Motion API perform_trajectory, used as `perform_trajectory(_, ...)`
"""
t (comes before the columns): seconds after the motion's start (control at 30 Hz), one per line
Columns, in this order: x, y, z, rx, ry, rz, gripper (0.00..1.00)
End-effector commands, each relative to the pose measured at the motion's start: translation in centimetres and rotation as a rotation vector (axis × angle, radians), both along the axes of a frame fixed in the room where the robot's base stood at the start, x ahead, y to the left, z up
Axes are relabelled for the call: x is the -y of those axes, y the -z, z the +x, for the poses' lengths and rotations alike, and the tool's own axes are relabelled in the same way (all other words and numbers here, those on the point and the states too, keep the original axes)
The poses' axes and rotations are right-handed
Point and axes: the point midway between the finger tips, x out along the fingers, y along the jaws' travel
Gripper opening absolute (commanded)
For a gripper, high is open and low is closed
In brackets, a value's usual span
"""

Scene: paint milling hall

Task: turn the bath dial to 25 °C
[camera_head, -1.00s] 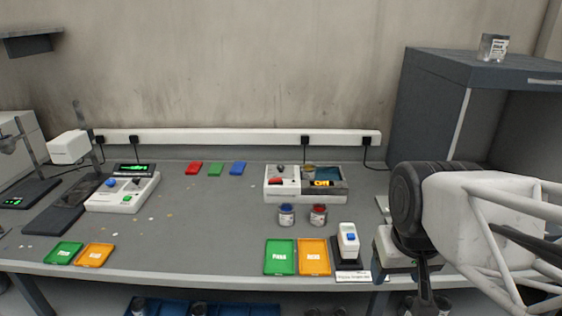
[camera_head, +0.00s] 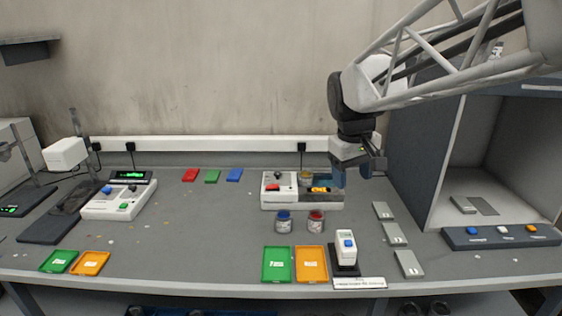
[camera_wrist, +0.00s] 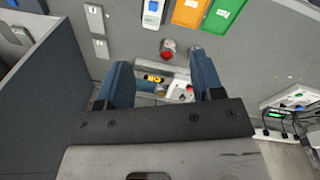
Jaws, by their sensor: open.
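The bath (camera_head: 290,204) is a white and grey box at the back middle of the bench. Its dial (camera_head: 277,174) is a small dark knob on the white left panel, above a red switch (camera_head: 273,187). An orange-lit display (camera_head: 319,190) is on its right part; the figures are too small to read. My gripper (camera_head: 356,175) is open and empty, above and to the right of the bath, apart from the dial. In the wrist view the bath's white panel (camera_wrist: 178,91) and orange display (camera_wrist: 153,78) show between the open fingers (camera_wrist: 160,62). The dial setting cannot be read.
A blue-lidded can (camera_head: 284,222) and a red-lidded can (camera_head: 315,222) stand in front of the bath. Green (camera_head: 276,265) and orange (camera_head: 312,264) trays lie nearer. A grey cabinet (camera_head: 425,170) stands at right. Another device (camera_head: 119,200) with knobs is at left; bench between is mostly clear.

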Motion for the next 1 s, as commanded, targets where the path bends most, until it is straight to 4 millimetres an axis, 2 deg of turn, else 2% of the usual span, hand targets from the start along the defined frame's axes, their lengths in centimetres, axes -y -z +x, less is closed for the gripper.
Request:
perform_trajectory(0.1, -0.8, -0.2, 2.9, -0.021, -0.043, -0.015, 0.61)
perform_trajectory(0.47, -3.2, -0.2, 11.3, -0.081, -0.172, -0.057, 0.61)
perform_trajectory(1.0, -7.9, 2.3, 23.4, -0.177, -0.364, -0.117, 0.61)
